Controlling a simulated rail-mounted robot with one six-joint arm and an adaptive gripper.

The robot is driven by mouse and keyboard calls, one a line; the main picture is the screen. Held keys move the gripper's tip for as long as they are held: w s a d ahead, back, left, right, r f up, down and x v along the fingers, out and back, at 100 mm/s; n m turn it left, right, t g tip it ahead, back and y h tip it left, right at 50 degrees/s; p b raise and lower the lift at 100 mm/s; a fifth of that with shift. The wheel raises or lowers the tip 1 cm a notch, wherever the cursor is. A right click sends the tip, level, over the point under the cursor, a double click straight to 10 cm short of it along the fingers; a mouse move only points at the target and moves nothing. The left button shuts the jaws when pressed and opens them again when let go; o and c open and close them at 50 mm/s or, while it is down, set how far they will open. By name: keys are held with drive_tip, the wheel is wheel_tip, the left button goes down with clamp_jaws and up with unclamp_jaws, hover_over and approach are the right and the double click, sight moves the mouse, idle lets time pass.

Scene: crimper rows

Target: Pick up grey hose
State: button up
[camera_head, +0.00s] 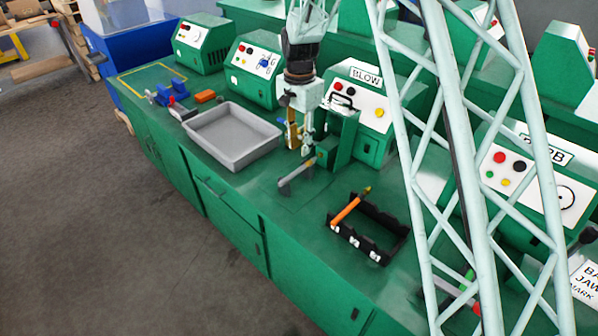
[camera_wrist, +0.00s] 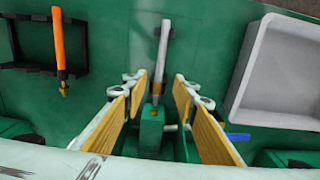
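The grey hose (camera_head: 296,173) is a short straight tube lying on the green bench, with one end toward the green block of the machine marked BLOW (camera_head: 372,108). My gripper (camera_head: 300,143) hangs above the bench beside the block. In the wrist view my gripper (camera_wrist: 161,108) is open, its yellow-padded fingers wide apart on either side of the hose's near end and the block. Nothing is held. I cannot tell whether the hose touches the block.
A black rack (camera_head: 384,252) holds an orange hose (camera_head: 346,211) to the right. An empty grey tray (camera_head: 231,137) stands to the left. Beyond it are an orange block (camera_head: 205,96) and a blue fixture (camera_head: 173,92). Green machines line the back. Bare bench lies in front of the hose.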

hover_over(300, 168)
drive_tip(key=shift+f, duration=2.4)
drive_tip(key=shift+f, duration=0.1)
drive_tip(key=shift+s+a+f+b, duration=0.1)
drive_tip(key=shift+f+b, duration=0.5)
drive_tip(key=shift+f, duration=1.85)
drive_tip(key=shift+c, duration=0.7)
clamp_jaws()
